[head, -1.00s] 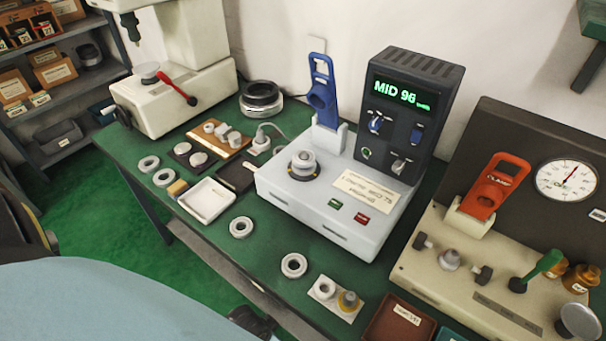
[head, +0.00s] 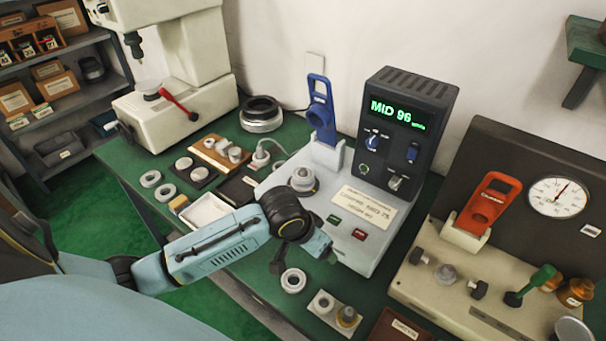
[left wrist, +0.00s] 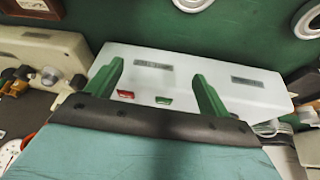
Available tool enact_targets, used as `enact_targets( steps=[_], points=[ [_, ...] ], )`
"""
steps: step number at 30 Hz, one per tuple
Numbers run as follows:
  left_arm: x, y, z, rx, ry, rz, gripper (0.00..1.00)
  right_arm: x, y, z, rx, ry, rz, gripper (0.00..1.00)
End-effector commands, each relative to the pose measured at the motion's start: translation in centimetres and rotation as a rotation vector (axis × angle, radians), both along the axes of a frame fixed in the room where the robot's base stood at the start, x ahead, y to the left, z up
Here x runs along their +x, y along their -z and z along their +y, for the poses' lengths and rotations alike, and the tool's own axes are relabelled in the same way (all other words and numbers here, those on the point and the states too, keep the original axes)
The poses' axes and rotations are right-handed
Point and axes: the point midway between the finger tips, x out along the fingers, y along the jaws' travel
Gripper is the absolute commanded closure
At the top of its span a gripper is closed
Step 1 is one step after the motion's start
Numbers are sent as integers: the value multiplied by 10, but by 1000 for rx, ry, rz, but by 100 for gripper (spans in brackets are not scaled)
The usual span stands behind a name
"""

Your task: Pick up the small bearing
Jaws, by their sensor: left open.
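Several grey bearing rings lie on the green bench, and I cannot tell for certain which is the small one. One ring (head: 293,281) lies bare on the bench in front of the white machine. A smaller-looking ring (head: 323,303) sits on a pale plate. Two more rings (head: 150,179) (head: 165,193) lie at the left. My left gripper (head: 304,258) is above the machine's front edge. In the left wrist view its green fingers (left wrist: 157,72) are spread and empty; two rings (left wrist: 193,3) (left wrist: 308,20) show at the top edge. My right gripper is out of view.
The white machine (head: 345,248) with a dark display tower stands behind the gripper. A beige gauge fixture (head: 450,290) is at the right. A brown tray (head: 393,330) is at the front. A white tray (head: 205,210) is partly behind my arm.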

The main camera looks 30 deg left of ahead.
Motion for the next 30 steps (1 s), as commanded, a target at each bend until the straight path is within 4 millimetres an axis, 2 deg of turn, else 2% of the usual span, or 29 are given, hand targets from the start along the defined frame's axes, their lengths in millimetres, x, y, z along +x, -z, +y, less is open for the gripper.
enact_targets(
  steps=[1, 6, 12, 15, 17, 20, 30],
  points=[
    [22, -22, 14, 20, -15, -14, 19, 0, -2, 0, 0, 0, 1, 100],
    [69, -81, 58, 48, -120, -8, 19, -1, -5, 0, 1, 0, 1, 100],
    [94, -137, 107, 64, -268, 4, 19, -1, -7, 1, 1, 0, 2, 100],
    [98, -153, 120, 65, -314, 9, 19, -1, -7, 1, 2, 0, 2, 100],
    [100, -157, 125, 64, -331, 10, 19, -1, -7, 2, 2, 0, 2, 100],
    [104, -151, 128, 62, -342, 15, 19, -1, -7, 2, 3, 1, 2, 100],
    [127, -95, 130, 61, -342, 12, 19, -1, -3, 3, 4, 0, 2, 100]
  ],
)
